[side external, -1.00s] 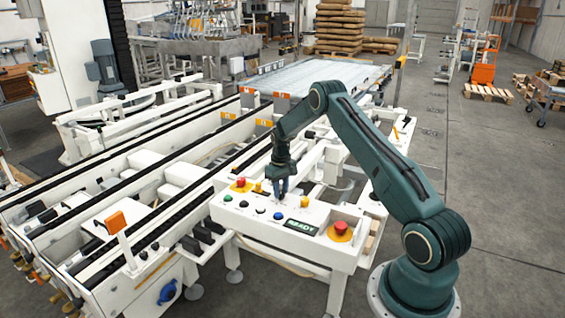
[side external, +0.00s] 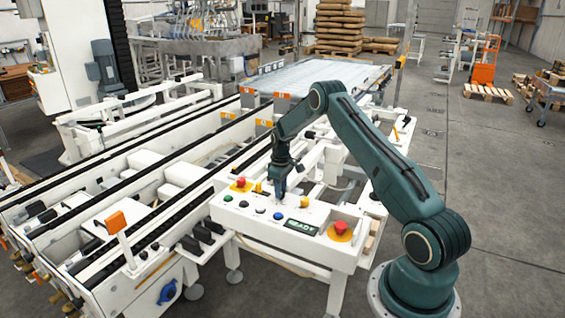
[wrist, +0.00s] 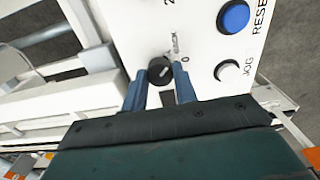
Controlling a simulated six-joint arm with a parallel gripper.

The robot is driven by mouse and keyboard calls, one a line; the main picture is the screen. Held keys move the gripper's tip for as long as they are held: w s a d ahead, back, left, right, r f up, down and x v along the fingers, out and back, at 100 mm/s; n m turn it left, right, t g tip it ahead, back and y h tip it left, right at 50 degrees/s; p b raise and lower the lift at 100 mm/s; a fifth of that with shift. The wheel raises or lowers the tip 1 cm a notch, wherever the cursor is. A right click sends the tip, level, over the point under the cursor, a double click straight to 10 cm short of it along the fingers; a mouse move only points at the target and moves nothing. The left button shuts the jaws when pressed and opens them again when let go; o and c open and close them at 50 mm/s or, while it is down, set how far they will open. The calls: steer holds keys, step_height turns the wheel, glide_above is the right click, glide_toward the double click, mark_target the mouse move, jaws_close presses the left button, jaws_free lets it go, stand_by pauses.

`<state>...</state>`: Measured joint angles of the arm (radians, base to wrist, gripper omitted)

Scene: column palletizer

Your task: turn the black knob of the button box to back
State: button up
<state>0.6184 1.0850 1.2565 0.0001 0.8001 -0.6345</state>
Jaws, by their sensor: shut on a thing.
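The black knob (wrist: 159,72) sits on the white panel of the button box (side external: 325,214). In the wrist view it lies between the two blue fingers of my gripper (wrist: 160,69), which is shut on it. A pale mark shows on the knob's face, but its exact direction is hard to read. Panel lettering that looks like BACK and a 0 is printed beside the knob. In the side view my gripper (side external: 280,193) points down at the rear part of the box top, and the knob is hidden there.
A blue button (wrist: 233,16) and a white button (wrist: 227,71) lie right of the knob in the wrist view. The box also carries a red mushroom button (side external: 341,227), another red one (side external: 241,182) and a green display (side external: 302,227). White conveyor frames stand behind and left.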

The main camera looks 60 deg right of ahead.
steer(key=o, duration=1)
steer(key=shift+c, duration=0.2)
steer(key=shift+r, duration=0.15)
step_height(320, 180, up, 14)
steer(key=shift+f, duration=0.2)
